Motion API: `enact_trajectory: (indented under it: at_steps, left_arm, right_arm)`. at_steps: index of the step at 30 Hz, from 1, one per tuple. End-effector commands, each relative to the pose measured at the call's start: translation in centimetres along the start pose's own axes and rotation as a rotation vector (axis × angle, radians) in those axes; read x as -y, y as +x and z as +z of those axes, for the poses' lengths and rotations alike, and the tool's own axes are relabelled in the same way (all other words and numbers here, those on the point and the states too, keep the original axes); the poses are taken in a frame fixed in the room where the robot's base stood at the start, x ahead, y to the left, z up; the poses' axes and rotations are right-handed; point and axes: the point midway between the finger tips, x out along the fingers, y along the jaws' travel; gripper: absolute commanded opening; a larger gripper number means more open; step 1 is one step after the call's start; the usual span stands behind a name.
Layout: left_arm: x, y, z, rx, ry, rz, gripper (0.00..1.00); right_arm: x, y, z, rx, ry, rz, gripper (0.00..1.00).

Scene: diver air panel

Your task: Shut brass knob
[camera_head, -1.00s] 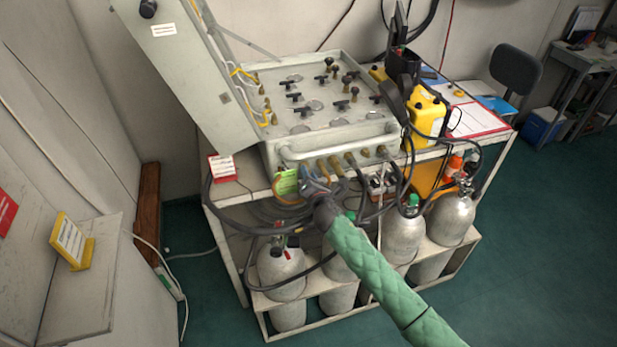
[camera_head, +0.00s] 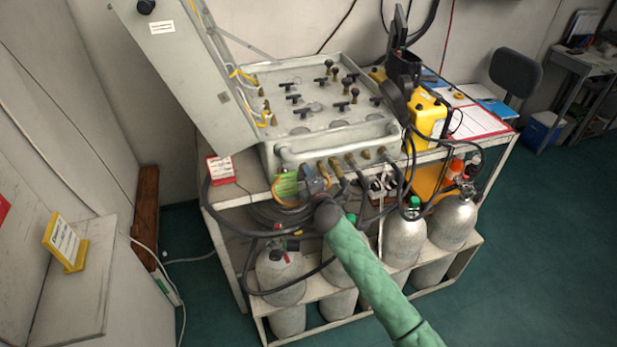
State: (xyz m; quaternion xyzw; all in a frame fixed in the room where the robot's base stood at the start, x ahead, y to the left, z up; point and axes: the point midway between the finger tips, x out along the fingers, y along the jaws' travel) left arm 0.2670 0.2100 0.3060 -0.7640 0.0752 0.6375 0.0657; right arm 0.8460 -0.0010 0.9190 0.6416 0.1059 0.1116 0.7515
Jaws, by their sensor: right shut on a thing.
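The grey air panel (camera_head: 325,135) stands open on a white cart, with a row of brass fittings and hoses along its front edge. Brass fittings (camera_head: 337,167) show just right of my right gripper. My right gripper (camera_head: 314,184) is at the left part of this row, its arm in a green quilted sleeve coming from the lower right. It is shut on a brass knob at the panel front; the knob itself is mostly hidden by the fingers. A green tag (camera_head: 286,187) hangs just left of the fingers. My left gripper is out of view.
Silver cylinders (camera_head: 280,268) stand on the shelf below the panel. Dark hoses (camera_head: 225,205) loop around the cart's front. A small red-and-white sign (camera_head: 221,169) stands at the left corner.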

Motion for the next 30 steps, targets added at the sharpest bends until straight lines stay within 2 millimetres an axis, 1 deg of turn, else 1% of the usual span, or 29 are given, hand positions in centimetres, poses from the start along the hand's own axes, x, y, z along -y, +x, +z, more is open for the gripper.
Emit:
enact_trajectory:
  at_steps: [14, 15, 16, 25, 29, 30]
  left_arm:
    - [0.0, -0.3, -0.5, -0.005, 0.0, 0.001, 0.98]
    - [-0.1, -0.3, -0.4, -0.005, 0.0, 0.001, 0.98]
    - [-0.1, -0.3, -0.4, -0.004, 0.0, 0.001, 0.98]
    - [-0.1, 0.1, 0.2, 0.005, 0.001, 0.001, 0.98]
    - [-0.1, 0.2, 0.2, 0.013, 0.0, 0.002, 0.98]
    - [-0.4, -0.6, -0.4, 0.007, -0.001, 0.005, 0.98]
  right_arm:
    - [0.0, 0.0, 0.2, 0.002, 0.012, -0.001, 0.0]
    - [0.0, 0.0, 0.2, 0.002, 0.012, -0.001, 0.28]
    - [0.0, 0.0, 0.2, 0.002, 0.012, -0.001, 0.31]
    - [0.1, -0.1, 0.1, 0.001, 0.012, 0.0, 0.31]
    - [0.2, -1.1, 0.0, 0.0, 0.012, 0.0, 0.31]
    - [0.4, -1.6, 0.0, 0.0, 0.012, -0.001, 0.31]
